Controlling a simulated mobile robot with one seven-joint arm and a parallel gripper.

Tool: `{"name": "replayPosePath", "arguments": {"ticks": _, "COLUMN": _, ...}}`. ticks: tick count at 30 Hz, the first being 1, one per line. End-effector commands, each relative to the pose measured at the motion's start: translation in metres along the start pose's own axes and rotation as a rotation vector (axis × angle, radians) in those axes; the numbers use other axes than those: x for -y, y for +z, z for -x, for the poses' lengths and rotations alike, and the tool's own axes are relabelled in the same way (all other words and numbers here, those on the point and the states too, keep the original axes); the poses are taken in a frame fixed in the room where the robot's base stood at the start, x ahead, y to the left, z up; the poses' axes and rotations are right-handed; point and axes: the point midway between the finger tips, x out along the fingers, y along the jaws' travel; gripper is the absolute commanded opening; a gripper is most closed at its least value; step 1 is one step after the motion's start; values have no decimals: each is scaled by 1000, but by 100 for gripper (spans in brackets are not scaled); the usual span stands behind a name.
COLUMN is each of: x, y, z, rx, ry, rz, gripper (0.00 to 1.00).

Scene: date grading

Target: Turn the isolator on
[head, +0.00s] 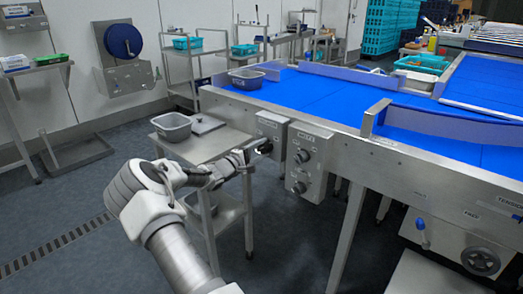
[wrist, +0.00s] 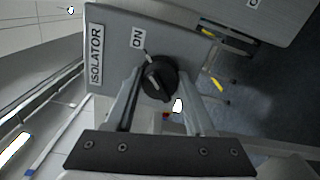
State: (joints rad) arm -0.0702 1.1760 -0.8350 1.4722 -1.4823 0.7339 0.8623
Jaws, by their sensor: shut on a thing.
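The isolator is a grey box (head: 272,125) on the near side of the conveyor frame. In the wrist view its face (wrist: 110,22) carries an "ISOLATOR" label and an "ON" label. Its round black knob (wrist: 158,82) has a pale mark on its upper left part, roughly towards the "ON" label and the short line beside it. My gripper (wrist: 158,77) is shut on the knob, one finger on each side. In the head view my gripper (head: 256,150) reaches the box from the left, and the knob is mostly hidden there.
A control box with several knobs (head: 308,155) sits just right of the isolator. A steel table (head: 215,143) with a grey tub (head: 172,126) stands close behind my arm. The blue conveyor belt (head: 320,95) runs above. Open floor lies at the left.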

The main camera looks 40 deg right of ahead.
Motion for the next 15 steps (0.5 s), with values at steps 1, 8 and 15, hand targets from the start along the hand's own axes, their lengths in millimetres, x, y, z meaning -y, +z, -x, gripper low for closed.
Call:
{"name": "replayPosePath", "arguments": {"ticks": 1, "x": 0, "y": -1, "z": 1, "rx": -1, "ry": -1, "rz": -4, "gripper": 0}}
{"name": "replayPosePath", "arguments": {"ticks": 8, "x": 0, "y": -1, "z": 1, "rx": -1, "ry": -1, "rz": -3, "gripper": 65}}
{"name": "replayPosePath", "arguments": {"ticks": 15, "x": 0, "y": 0, "z": 0, "rx": -1, "ry": -1, "rz": -2, "gripper": 84}}
